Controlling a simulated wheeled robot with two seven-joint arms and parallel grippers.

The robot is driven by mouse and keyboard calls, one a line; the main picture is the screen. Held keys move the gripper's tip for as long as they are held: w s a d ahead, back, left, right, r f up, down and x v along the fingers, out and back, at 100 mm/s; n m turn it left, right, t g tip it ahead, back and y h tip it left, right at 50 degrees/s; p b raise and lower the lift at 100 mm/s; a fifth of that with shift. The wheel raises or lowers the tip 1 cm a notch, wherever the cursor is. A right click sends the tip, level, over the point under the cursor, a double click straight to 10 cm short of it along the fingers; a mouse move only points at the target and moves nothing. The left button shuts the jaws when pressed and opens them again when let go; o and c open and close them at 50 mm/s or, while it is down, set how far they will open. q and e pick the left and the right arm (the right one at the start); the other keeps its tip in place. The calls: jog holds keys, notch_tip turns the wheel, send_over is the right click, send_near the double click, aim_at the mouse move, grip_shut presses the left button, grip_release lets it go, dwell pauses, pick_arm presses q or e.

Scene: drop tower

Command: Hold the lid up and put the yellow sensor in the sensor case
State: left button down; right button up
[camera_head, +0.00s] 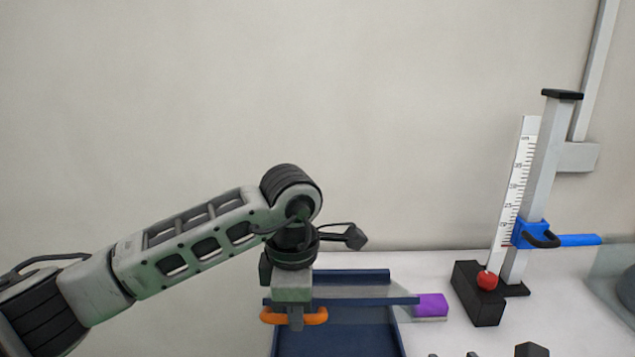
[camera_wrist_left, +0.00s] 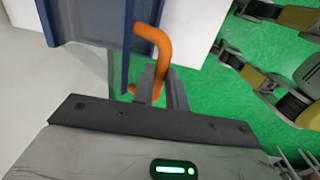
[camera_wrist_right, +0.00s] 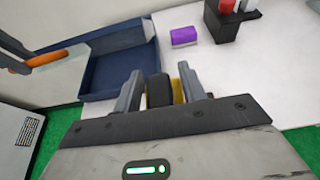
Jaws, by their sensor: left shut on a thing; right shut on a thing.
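My left gripper (camera_head: 296,316) is shut on the orange handle (camera_head: 316,316) of the lid (camera_head: 372,300). The handle also shows in the left wrist view (camera_wrist_left: 158,45), between and beside the fingers. The lid is raised and tilted, with a dark blue edge. The dark blue sensor case (camera_head: 340,343) lies below it and shows open in the right wrist view (camera_wrist_right: 120,82). My right gripper (camera_wrist_right: 160,92) is shut on the yellow sensor (camera_wrist_right: 179,92), which has a dark top. It is in front of the case, to the right. Its lower part is hidden.
A purple block (camera_head: 431,305) lies on the white table right of the case. Beyond it stand a black base (camera_head: 478,300) with a red knob and the drop tower (camera_head: 546,160) with a ruler and blue slider. A dark block (camera_head: 531,350) shows at the bottom edge.

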pick_arm(q)
jog(key=shift+w+a, duration=0.2)
jog(key=shift+w, duration=0.2)
jog(key=shift+w+r, duration=0.65)
jog(key=shift+r, duration=0.25)
jog(key=shift+w+r, duration=0.65)
jog(key=shift+r, duration=0.2)
jog(key=w+r, duration=0.2)
jog(key=shift+w+r+g, duration=0.25)
jog(key=shift+w+g, duration=0.05)
pick_arm(e)
jog(key=shift+w, duration=0.1)
pick_arm(q)
jog(key=shift+w+r, duration=0.3)
jog(key=shift+w, duration=0.05)
pick_arm(e)
jog(key=shift+f, duration=0.1)
pick_arm(q)
jog(key=shift+w, duration=0.1)
